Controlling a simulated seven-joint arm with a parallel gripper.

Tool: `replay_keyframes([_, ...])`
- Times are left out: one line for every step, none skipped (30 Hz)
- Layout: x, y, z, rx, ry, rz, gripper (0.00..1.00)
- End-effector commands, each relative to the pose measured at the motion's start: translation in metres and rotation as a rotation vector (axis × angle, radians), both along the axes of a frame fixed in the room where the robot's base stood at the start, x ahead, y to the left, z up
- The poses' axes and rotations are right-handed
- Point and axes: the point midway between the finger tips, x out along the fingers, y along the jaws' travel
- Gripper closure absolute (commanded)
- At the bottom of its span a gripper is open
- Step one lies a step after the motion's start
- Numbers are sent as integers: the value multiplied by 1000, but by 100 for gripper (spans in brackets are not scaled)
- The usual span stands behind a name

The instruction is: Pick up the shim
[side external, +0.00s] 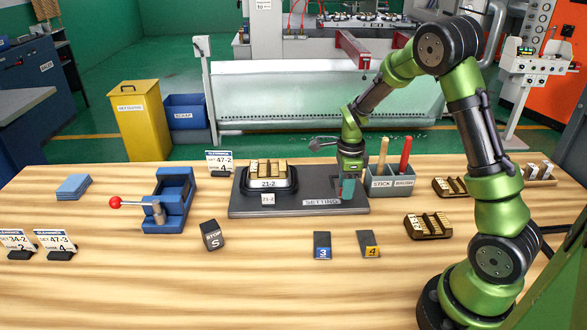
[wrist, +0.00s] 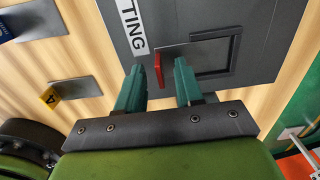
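In the wrist view, a flat grey plate with an upright red tab (wrist: 158,70) sits at a black-edged square recess (wrist: 238,52) in the dark setting plate (wrist: 190,15); it looks like a shim. My gripper (wrist: 158,78) is open, its two teal fingers on either side of the red tab with gaps showing. In the side view my gripper (side external: 348,188) points down over the right end of the setting plate (side external: 240,207), and the tab is hard to make out. Two other shim-like plates, tagged blue 3 (side external: 322,240) and yellow 4 (side external: 368,240), lie in front.
A grey bin with stick and brush (side external: 390,183) is close right of my gripper. A blue clamp with red knob (side external: 175,200) and a stop block (side external: 212,235) stand left. Front table is mostly clear.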

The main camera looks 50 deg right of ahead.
Motion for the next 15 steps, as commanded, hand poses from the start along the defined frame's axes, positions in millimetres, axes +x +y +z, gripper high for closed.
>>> replay_keyframes([0,0,-4,1,1,0,64])
replay_keyframes([0,0,-5,0,0,1,64])
replay_keyframes([0,0,-6,0,-1,1,64])
replay_keyframes([0,0,-6,0,-1,1,64])
replay_keyframes([0,0,-6,0,-1,1,64])
replay_keyframes([0,0,-6,0,-1,1,64])
replay_keyframes([0,0,-6,0,-1,0,64])
replay_keyframes([0,0,-6,0,-1,0,64])
replay_keyframes([0,0,-6,0,-1,0,65])
replay_keyframes([0,0,-6,0,-1,0,70])
replay_keyframes([0,0,-6,0,-1,0,75])
replay_keyframes([0,0,-6,0,-1,0,81])
replay_keyframes([0,0,-5,0,-1,0,85])
replay_keyframes([0,0,-5,0,-1,0,90])
replay_keyframes([0,0,-5,0,-1,0,96])
